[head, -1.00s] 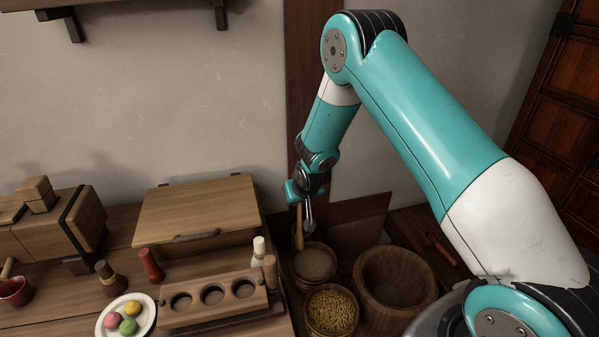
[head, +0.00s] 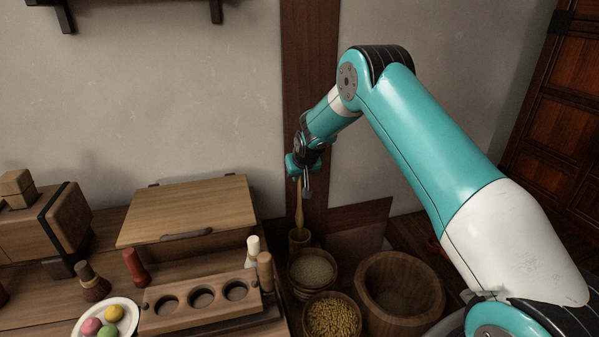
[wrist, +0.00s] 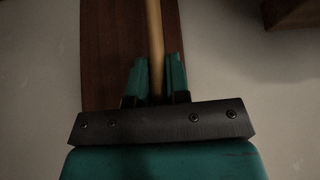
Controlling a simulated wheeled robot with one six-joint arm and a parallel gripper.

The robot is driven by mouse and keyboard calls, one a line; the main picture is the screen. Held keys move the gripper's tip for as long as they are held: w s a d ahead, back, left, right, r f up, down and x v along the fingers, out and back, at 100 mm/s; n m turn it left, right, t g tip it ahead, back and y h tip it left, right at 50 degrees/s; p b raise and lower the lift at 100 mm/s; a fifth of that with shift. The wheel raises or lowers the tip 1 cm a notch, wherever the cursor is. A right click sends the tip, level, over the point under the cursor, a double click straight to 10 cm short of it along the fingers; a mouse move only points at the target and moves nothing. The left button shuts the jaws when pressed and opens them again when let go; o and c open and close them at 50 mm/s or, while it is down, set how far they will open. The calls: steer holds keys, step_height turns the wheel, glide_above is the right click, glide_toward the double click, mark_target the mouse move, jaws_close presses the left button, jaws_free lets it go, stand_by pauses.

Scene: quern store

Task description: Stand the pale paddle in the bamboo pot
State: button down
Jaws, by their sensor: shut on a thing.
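My gripper (head: 303,183) is shut on the upper part of the pale paddle (head: 299,208), which hangs nearly upright below it. The small bamboo pot (head: 299,241) stands behind the grain tubs. The paddle's lower end meets the pot's mouth in the head view; I cannot tell whether it is inside or just above or in front of the rim. In the wrist view the pale shaft of the paddle (wrist: 155,40) runs between my gripper's fingers (wrist: 156,82); the pot does not show there.
A tub of pale grain (head: 312,268), a tub of yellow grain (head: 332,317) and a large wooden mortar (head: 400,295) stand close by. A counter to the left holds a lidded box (head: 190,212), a holed rack (head: 200,297) and a plate of sweets (head: 108,318).

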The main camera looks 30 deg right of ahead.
mark_target(299, 200)
steer(key=shift+f+b, duration=3.05)
steer(key=shift+f, duration=2)
steer(key=c, duration=1)
jaws_free()
steer(key=p+v, duration=0.1)
steer(key=v, duration=1.6)
steer(key=shift+s+r+p, duration=0.15)
steer(key=shift+p, duration=0.25)
